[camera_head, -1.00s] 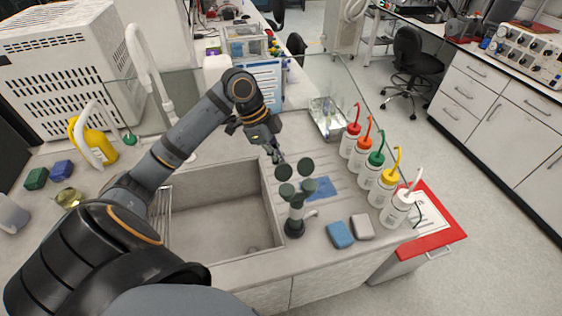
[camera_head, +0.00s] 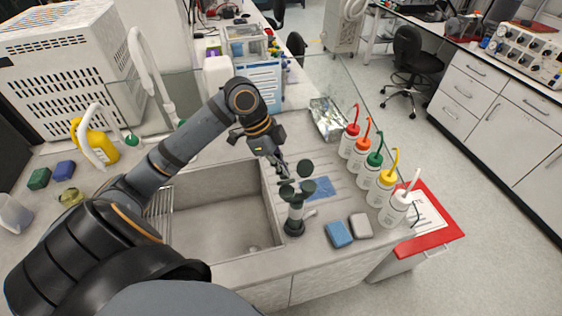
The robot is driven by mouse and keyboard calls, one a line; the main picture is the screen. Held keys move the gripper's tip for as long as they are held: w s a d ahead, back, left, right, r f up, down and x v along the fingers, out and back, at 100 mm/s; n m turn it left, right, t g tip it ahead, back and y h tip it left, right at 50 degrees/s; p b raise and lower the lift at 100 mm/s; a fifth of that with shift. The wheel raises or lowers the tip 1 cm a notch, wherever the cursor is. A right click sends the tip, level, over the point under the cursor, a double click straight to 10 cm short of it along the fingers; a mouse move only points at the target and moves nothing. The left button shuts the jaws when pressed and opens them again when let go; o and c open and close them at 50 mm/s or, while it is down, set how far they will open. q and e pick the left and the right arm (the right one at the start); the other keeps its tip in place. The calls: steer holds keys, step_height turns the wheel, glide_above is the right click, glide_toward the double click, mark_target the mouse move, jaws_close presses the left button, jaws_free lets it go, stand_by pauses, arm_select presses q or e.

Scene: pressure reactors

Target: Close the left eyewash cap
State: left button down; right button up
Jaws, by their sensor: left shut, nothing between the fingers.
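The eyewash (camera_head: 294,214) stands upright on the counter at the sink's right edge, with two green heads on its body. The right cap (camera_head: 306,165) stands raised as a dark green disc above and behind its head (camera_head: 308,186). No raised disc shows above the left head; the left cap (camera_head: 287,191) appears to lie flat over that head, though its exact seating is too small to tell. My left gripper (camera_head: 283,172) is shut and empty, pointing down just above and behind the left cap. Whether it touches the cap cannot be told. My right gripper is not in view.
The sink (camera_head: 215,215) lies left of the eyewash. A blue sponge (camera_head: 338,233) and a pale sponge (camera_head: 361,225) lie to the right in front. Several wash bottles (camera_head: 374,170) line the counter's right side. A blue cloth (camera_head: 320,188) lies behind the eyewash.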

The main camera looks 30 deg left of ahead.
mark_target(286, 181)
arm_select(q)
steer(key=shift+s+d+r+p, duration=0.15)
steer(key=shift+s+d+p, duration=0.15)
steer(key=shift+s+d, duration=0.25)
steer(key=shift+s+d+r+p, duration=0.15)
steer(key=shift+s+d+p, duration=0.15)
steer(key=shift+s+d, duration=0.25)
steer(key=shift+w, duration=0.1)
steer(key=shift+f, duration=0.2)
steer(key=shift+f+b, duration=0.55)
steer(key=shift+f, duration=0.1)
step_height(286, 181, up, 7)
steer(key=p, duration=0.7)
steer(key=shift+r+p, duration=0.15)
steer(key=shift+p, duration=0.2)
steer(key=shift+d, duration=0.1)
